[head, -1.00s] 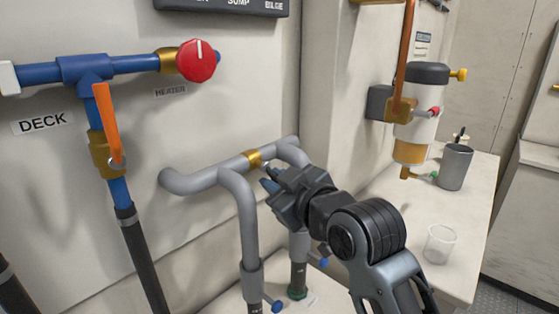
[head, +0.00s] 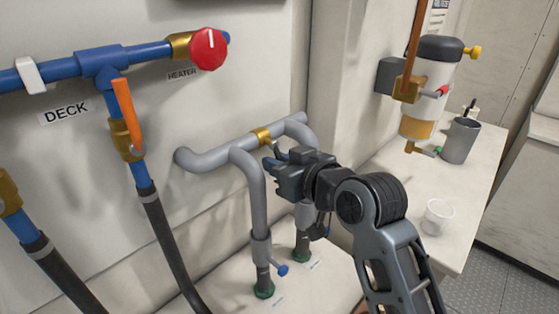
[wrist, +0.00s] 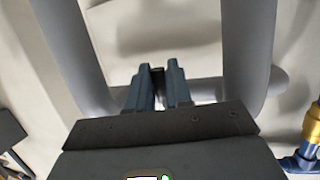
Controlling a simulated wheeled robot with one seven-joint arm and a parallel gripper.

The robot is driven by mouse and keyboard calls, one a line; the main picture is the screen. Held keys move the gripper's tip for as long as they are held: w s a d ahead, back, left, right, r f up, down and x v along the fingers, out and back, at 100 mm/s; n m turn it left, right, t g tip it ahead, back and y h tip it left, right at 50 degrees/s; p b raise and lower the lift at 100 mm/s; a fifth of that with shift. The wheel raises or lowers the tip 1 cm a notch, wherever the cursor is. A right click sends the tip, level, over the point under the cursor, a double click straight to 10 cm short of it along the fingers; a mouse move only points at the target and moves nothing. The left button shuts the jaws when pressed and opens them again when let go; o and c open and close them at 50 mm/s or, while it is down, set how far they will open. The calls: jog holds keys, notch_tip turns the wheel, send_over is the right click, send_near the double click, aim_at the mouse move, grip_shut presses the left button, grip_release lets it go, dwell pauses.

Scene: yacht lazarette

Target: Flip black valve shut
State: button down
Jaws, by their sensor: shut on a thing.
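A brass valve body (head: 262,137) sits on the grey horizontal pipe (head: 215,157) against the wall. My gripper (head: 272,161) is just below and in front of it. In the wrist view my two blue fingers (wrist: 157,88) are closed on a small dark piece, which looks like the black valve handle (wrist: 157,72). Only its end shows between the fingertips. In the head view my gripper hides the handle, so its angle cannot be told.
Grey pipes drop on both sides of my gripper, one with a blue lever (head: 282,270). An orange lever (head: 127,103) and a red knob (head: 208,49) are on the blue pipes at left. A counter at right holds a grey cup (head: 460,140) and a clear cup (head: 437,216).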

jog(key=c, duration=1.1)
grip_release()
jog(key=shift+b+v, duration=0.7)
jog(key=shift+v, duration=3.2)
